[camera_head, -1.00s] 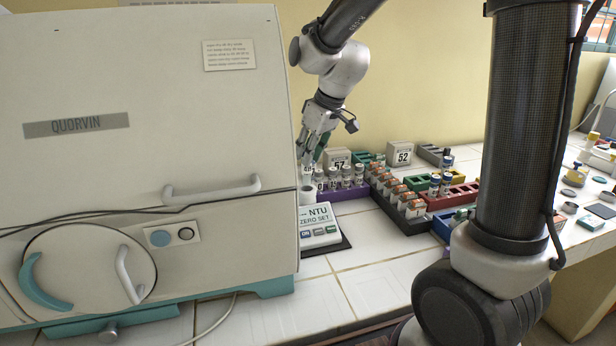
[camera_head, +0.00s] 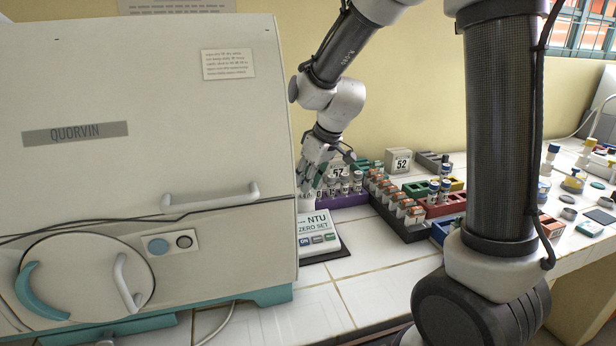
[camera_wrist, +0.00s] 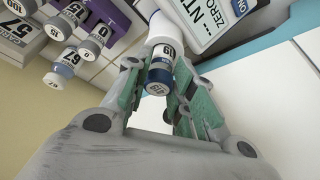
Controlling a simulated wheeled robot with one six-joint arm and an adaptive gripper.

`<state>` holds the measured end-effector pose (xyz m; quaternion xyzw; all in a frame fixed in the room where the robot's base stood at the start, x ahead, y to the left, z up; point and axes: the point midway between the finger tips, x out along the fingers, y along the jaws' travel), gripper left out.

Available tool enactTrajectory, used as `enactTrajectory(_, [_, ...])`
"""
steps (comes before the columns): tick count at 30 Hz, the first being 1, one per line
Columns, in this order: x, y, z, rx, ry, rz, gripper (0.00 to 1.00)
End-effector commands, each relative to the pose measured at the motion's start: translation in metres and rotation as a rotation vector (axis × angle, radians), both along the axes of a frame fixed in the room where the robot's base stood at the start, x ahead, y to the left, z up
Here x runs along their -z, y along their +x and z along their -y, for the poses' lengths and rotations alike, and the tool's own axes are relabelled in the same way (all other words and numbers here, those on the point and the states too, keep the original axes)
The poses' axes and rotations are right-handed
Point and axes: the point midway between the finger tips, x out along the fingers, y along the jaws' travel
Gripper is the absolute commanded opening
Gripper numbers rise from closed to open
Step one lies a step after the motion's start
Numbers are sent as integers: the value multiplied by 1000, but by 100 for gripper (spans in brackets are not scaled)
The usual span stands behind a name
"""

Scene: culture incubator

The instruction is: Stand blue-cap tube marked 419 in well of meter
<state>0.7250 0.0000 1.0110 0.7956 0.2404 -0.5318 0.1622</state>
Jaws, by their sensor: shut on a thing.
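The meter (camera_head: 318,232), marked NTU, stands beside the cabinet. In the head view my gripper (camera_head: 311,178) is right above the well.
The white QUORVIN incubator (camera_head: 140,150) stands close on the left. A purple rack (camera_head: 345,200) with several tubes is behind the meter, with red, dark and blue racks to the right. Tiles in front of the meter (camera_head: 350,285) are clear.

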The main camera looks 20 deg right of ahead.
Motion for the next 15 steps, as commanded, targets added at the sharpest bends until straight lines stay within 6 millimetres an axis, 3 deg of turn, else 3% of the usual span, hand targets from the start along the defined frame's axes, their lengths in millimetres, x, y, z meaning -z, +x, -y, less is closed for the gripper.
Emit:
enactTrajectory(4, [1,0,0,0,1,1,3])
enactTrajectory(5, [1,0,0,0,1,1,30])
enactTrajectory(8, [1,0,0,0,1,1,46])
enactTrajectory(15, [1,0,0,0,1,1,46])
